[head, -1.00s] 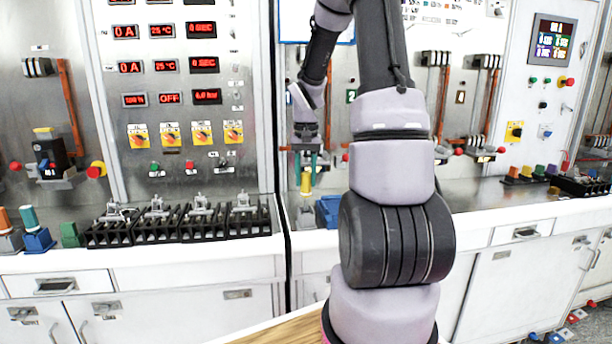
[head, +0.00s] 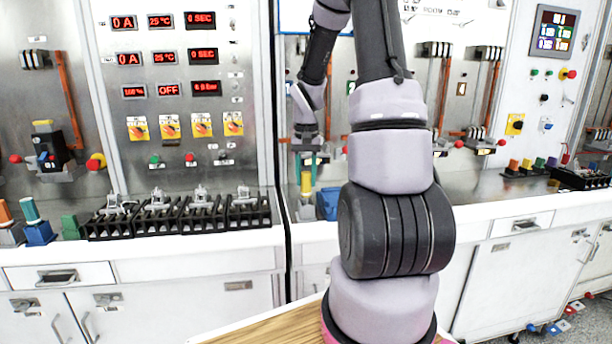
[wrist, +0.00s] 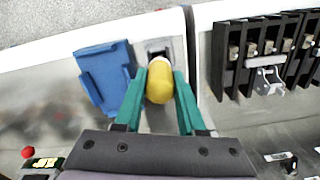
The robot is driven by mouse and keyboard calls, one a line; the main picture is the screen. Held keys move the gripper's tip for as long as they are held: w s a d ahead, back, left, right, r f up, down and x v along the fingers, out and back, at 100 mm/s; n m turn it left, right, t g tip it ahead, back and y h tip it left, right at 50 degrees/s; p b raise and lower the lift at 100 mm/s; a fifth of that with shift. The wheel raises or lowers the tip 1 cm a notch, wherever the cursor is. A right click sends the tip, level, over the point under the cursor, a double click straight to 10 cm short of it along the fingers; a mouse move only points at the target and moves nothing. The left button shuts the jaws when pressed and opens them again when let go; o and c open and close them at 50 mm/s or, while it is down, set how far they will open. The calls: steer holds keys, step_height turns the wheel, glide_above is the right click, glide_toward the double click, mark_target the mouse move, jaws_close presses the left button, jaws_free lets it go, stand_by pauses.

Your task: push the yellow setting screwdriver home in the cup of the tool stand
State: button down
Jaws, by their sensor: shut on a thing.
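The yellow setting screwdriver (wrist: 159,82) is upright between the two green fingers of my gripper (wrist: 160,88) in the wrist view. Its yellow handle also shows in the head view (head: 306,182), just below my gripper (head: 307,160). My gripper is shut on the handle. The tool stand (wrist: 156,47) shows as a grey block just beyond the handle in the wrist view. The handle hides the screwdriver's shaft and the cup, so I cannot tell how deep it sits.
A blue holder (wrist: 103,75) stands close to the left of the stand in the wrist view. Black breaker racks (head: 180,213) stand to the left in the head view. The cabinet panel rises close behind my gripper.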

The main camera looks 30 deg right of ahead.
steer(key=shift+f, duration=0.85)
steer(key=shift+c, duration=2.1)
jaws_free()
step_height(320, 180, up, 11)
steer(key=shift+f, duration=0.1)
steer(key=s+a+r+n+t+y, duration=0.1)
steer(key=s+a+r+t, duration=0.2)
steer(key=s+a+r, duration=0.3)
steer(key=s+a+r+n+t+y, duration=0.1)
steer(key=s+a+r+t, duration=0.3)
steer(key=s, duration=0.9)
steer(key=a+r, duration=0.3)
steer(key=r, duration=0.1)
steer(key=shift+s+r, duration=0.15)
steer(key=shift+r, duration=0.2)
